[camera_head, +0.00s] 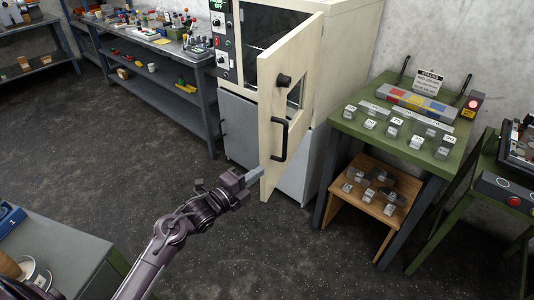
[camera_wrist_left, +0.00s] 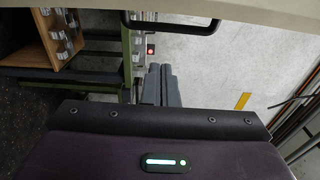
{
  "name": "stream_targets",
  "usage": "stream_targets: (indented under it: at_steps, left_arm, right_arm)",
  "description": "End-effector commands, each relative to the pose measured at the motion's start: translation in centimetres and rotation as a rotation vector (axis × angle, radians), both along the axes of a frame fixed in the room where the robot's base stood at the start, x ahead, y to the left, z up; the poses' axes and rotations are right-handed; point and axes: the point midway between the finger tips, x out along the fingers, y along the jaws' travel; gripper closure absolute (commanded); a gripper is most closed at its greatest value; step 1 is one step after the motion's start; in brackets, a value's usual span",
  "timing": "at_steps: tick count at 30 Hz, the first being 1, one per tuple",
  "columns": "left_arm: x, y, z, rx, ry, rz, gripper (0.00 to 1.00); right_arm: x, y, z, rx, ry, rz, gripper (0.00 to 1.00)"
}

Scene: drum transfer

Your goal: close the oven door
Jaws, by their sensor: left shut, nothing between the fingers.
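The oven (camera_head: 350,50) is a cream cabinet at the top centre of the head view. Its cream oven door (camera_head: 268,105) stands open, swung out toward me, with the dark inside visible to its left. The door has a black bar handle (camera_head: 279,140) and a black knob (camera_head: 284,80). My left gripper (camera_head: 258,173) is shut and empty at the lower left edge of the door, below the handle; I cannot tell whether it touches. In the left wrist view the shut fingers (camera_wrist_left: 161,85) point toward the background, with the handle (camera_wrist_left: 172,27) above them. My right gripper is not in view.
A green table (camera_head: 350,120) with several metal blocks stands right of the oven, with a wooden stool (camera_head: 375,180) beneath it. A metal workbench (camera_head: 180,75) stands left. A grey cabinet (camera_head: 60,260) is at lower left. The dark floor (camera_head: 110,150) between is clear.

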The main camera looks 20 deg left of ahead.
Motion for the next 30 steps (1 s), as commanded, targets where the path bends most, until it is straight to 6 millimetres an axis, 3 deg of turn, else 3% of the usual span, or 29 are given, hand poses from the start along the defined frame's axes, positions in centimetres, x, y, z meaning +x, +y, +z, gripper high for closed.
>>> stream_targets:
  at_steps: [15, 21, 30]
  left_arm:
    - [9.0, -3.9, 0.2, -0.007, 0.005, 0.0, 1.0]
    - [8.9, -0.7, 0.1, -0.003, 0.007, 0.002, 1.0]
    - [8.9, 0.3, -0.1, -0.004, 0.006, 0.001, 1.0]
  right_arm:
    - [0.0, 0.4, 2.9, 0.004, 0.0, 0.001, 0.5]
    - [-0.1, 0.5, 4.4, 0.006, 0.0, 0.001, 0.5]
    - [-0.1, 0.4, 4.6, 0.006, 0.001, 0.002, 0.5]
